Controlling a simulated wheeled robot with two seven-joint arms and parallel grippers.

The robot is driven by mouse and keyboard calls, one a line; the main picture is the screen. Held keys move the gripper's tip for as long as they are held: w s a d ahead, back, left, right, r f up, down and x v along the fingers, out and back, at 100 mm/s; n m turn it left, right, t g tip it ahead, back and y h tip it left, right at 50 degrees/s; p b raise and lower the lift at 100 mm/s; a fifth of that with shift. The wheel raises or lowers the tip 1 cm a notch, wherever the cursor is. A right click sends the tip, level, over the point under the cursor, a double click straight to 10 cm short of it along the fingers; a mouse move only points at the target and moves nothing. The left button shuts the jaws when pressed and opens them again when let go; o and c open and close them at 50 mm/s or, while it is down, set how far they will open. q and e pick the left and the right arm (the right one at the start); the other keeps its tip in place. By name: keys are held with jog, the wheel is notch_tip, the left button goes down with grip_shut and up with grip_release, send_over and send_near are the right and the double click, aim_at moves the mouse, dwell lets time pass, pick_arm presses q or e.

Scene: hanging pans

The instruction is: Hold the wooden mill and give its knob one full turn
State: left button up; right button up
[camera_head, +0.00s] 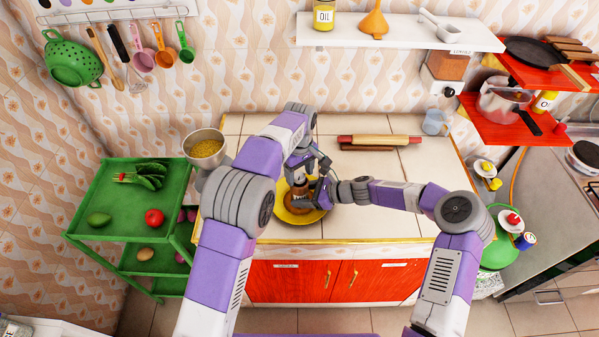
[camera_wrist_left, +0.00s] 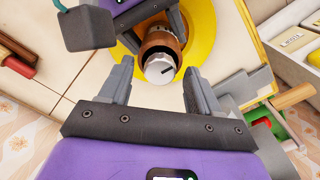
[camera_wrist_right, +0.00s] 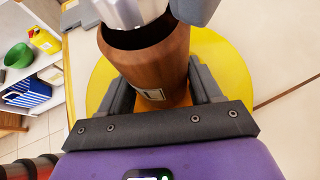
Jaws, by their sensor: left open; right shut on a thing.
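The wooden mill (camera_head: 299,195) stands upright on a yellow plate (camera_head: 284,216) on the counter. Its brown body (camera_wrist_right: 164,68) fills the space between the fingers of my right gripper (camera_wrist_right: 164,90), which is shut on it. The mill's metal knob (camera_wrist_left: 160,70) has a dark mark on top and faces the left wrist camera. My left gripper (camera_wrist_left: 157,83) is open above the mill, one finger on each side of the knob, with gaps between. In the head view my left gripper (camera_head: 301,168) hangs over the mill and hides part of it.
A rolling pin (camera_head: 375,140) lies behind on the counter, with a blue cup (camera_head: 435,122) to its right. A green cart (camera_head: 120,200) stands at the left. A white shelf (camera_head: 400,30) hangs on the wall above. The counter's right part is clear.

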pick_arm(q)
jog(key=shift+f, duration=0.2)
jog(key=shift+c, duration=0.4)
jog(key=c, duration=1)
jog(key=shift+m, duration=0.3)
jog(key=m, duration=0.5)
jog(key=shift+r, duration=0.1)
jog(key=m, duration=0.6)
jog(key=shift+m, duration=0.3)
